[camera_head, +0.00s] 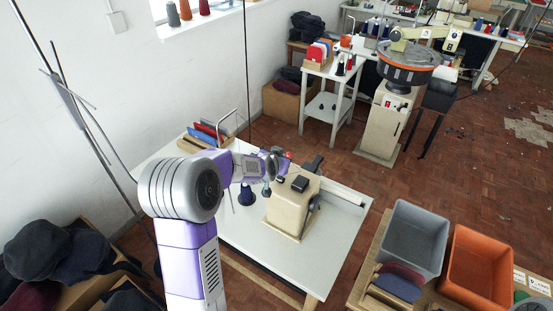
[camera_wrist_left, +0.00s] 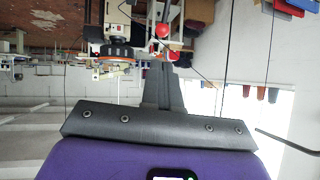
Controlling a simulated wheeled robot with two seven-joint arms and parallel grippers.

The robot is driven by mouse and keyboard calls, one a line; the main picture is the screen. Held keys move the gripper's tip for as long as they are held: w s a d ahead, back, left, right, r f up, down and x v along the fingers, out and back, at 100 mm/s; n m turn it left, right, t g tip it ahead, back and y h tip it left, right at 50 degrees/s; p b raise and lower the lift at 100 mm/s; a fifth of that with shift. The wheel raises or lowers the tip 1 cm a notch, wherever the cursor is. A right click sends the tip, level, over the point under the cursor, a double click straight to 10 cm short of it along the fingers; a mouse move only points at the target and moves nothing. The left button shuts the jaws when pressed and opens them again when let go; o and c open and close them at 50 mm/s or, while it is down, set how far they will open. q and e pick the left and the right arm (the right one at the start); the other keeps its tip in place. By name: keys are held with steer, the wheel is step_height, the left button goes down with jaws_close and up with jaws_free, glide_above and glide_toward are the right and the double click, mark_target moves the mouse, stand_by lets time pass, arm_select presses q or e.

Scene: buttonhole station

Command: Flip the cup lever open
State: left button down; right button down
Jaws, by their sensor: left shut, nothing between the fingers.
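The beige buttonhole machine (camera_head: 289,208) stands on the white table, with a dark block on its top and a dark arm rising behind it. A small red knob (camera_head: 288,155) shows just beyond my left gripper. In the left wrist view a red ball knob (camera_wrist_left: 162,31) sits on a dark rod, which I take for the cup lever. My left gripper (camera_head: 280,168) reaches over the machine's left side, its tips partly hidden in the head view. Its fingers (camera_wrist_left: 164,68) are shut and empty, and the knob appears just past the tips; contact cannot be told. My right gripper is out of view.
A dark blue thread cone (camera_head: 246,196) stands left of the machine. A rack of coloured folded cloth (camera_head: 206,134) is at the table's back left. The table's front (camera_head: 290,265) is clear. Grey (camera_head: 413,240) and orange (camera_head: 478,268) bins stand at the right.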

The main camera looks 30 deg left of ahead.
arm_select(q)
steer(key=v, duration=0.4)
steer(key=shift+w+r+p, duration=0.15)
steer(key=shift+p, duration=0.15)
